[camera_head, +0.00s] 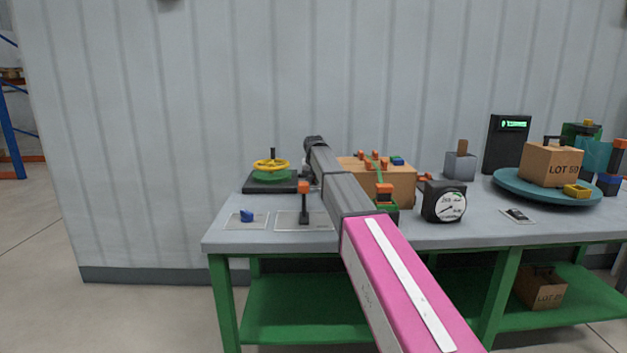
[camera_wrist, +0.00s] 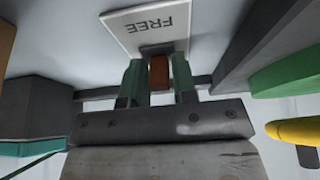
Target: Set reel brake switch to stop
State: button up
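In the wrist view a pale plate (camera_wrist: 120,28) carries the word FREE, upside down. A small reddish-brown block (camera_wrist: 160,74), apparently the switch's lever, stands by the plate's edge. My gripper (camera_wrist: 159,78) has its two green fingers on either side of this block, with narrow gaps showing, so it looks open around it. Contact is not clear. No STOP label shows. In the head view my arm's wrist (camera_head: 313,143) is at the back left of the bench, and my arm hides the fingers and this switch.
An orange-topped lever (camera_head: 304,188) and a blue knob (camera_head: 247,215) are in front. A cardboard box (camera_head: 400,190) and a dial gauge (camera_head: 444,203) stand right.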

grip_shut()
jog(key=shift+w+r+g, duration=0.1)
jog(key=shift+w+g, duration=0.25)
jog(key=shift+g, duration=0.05)
jog(key=shift+w+g, duration=0.35)
jog(key=shift+g, duration=0.55)
jog(key=shift+w+g, duration=0.2)
jog(key=shift+g, duration=1.2)
jog(key=shift+s, duration=0.1)
jog(key=shift+o, duration=2.4)
grip_release()
jog(key=shift+r, duration=0.15)
